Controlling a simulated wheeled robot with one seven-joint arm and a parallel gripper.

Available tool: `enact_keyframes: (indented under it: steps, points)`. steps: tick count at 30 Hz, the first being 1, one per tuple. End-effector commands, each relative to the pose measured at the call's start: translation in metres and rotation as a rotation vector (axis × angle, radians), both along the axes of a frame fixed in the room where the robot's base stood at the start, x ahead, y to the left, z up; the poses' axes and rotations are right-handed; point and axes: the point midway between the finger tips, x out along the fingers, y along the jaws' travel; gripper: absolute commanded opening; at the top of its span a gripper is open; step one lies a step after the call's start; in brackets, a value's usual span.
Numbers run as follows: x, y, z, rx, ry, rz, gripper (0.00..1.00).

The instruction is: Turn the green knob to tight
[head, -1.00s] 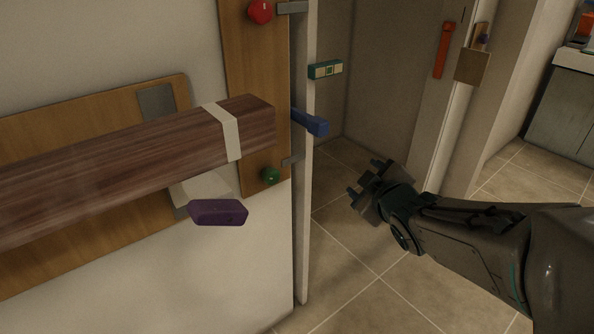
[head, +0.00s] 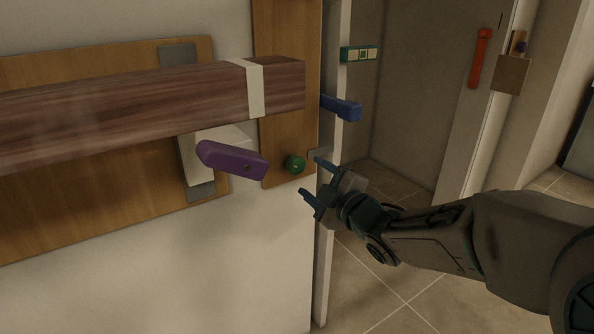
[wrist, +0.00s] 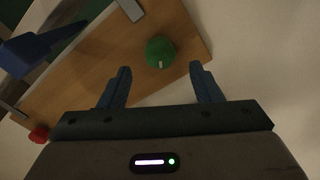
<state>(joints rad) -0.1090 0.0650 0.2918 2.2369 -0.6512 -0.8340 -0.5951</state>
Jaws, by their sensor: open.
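The green knob (head: 294,165) is small and round, mounted low on a vertical wooden board. In the wrist view the green knob (wrist: 160,52) shows a short pale mark on its lower edge and lies ahead of the fingertips, between their lines. My gripper (head: 311,180) is open and empty, just right of and slightly below the knob in the head view, apart from it. In the wrist view my gripper (wrist: 163,72) has its two blue-grey fingers spread wide. I see no label for tight.
A purple handle (head: 232,160) sticks out left of the knob. A wooden beam (head: 150,98) runs above it. A blue lever (head: 342,108) is on the door edge, up and right. A red knob (wrist: 39,134) shows in the wrist view. Open floor lies right.

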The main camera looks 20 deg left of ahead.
Motion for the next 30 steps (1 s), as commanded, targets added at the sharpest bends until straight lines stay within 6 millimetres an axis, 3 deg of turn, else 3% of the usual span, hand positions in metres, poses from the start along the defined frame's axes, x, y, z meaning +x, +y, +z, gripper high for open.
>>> enact_keyframes:
  steps: [6,12,25,26,30]
  points:
    - [0.028,0.033,-0.002,0.002,0.001,0.000,0.58]
    - [0.044,0.051,-0.001,0.000,0.001,-0.001,0.58]
    - [0.050,0.058,0.000,0.001,0.001,-0.002,0.58]
    - [0.050,0.058,0.000,0.001,0.001,-0.002,0.53]
    - [0.050,0.057,0.000,0.000,0.000,-0.002,0.14]
